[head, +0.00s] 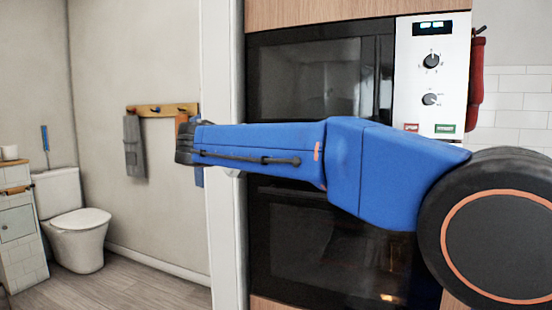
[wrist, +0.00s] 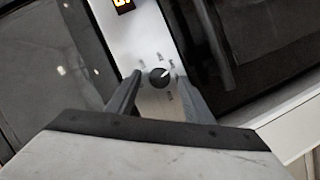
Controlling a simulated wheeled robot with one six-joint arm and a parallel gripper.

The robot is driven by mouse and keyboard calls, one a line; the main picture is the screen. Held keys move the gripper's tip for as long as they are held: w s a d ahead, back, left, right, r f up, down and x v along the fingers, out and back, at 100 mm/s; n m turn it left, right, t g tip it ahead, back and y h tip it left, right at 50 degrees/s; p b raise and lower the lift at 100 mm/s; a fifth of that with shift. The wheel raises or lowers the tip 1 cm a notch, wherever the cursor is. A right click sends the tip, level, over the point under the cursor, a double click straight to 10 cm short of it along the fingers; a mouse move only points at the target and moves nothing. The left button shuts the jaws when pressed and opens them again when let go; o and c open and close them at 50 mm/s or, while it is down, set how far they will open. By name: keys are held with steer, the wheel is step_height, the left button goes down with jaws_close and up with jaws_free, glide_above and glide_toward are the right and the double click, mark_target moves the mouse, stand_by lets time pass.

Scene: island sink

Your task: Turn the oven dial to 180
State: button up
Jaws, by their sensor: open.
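In the wrist view a dark round dial (wrist: 159,77) sits on a pale panel strip, with small printed marks around it, too small to read. A light pointer line on it points to the upper right of the picture. My gripper (wrist: 160,75) is open, with one finger on each side of the dial; I cannot tell whether they touch it. In the head view my arm reaches left across the oven front (head: 335,230), and the fingertips are hidden.
In the head view, a white panel (head: 418,110) with two dials stands beside a dark upper glass door (head: 310,75). A red item (head: 477,85) hangs right of it. Open floor (head: 150,290) lies left, near a toilet (head: 80,230).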

steer(key=v, duration=1.6)
steer(key=shift+f, duration=0.2)
steer(key=shift+d, duration=0.1)
